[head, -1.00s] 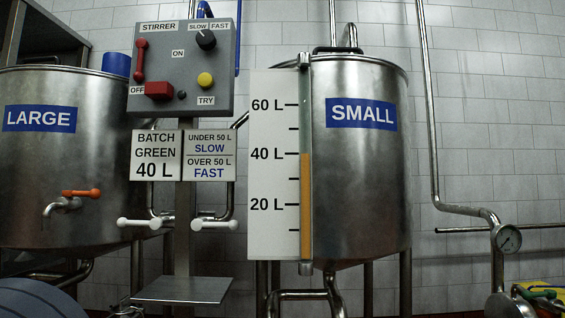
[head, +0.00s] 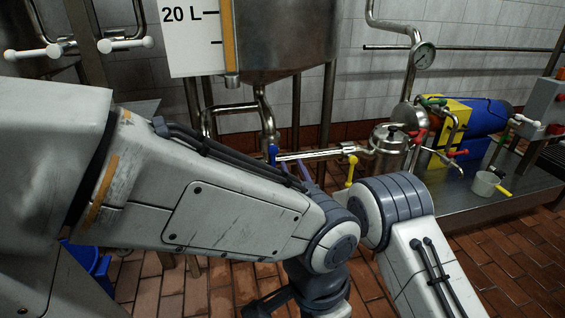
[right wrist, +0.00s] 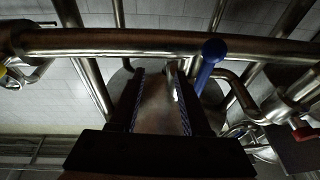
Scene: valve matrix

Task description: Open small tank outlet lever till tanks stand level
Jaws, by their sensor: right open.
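The lower part of the small tank (head: 285,35) is at the top of the head view, with pipework below it. The blue lever (head: 272,153) is on this pipework; in the right wrist view the blue lever (right wrist: 210,62) stands up in front of the steel pipe. My right gripper (right wrist: 160,85) is open and empty, with the lever just right of its fingers, apart from them as far as I can tell. In the head view the right gripper (head: 296,171) is mostly hidden behind my arm. The large tank and my left gripper are out of view.
The level gauge (head: 229,40) shows orange, its top cut off. A yellow lever (head: 351,170) and a steel vessel with a red handle (head: 390,138) stand right of the blue lever. A bench (head: 440,200) with a yellow-and-blue pump (head: 480,116) is farther right.

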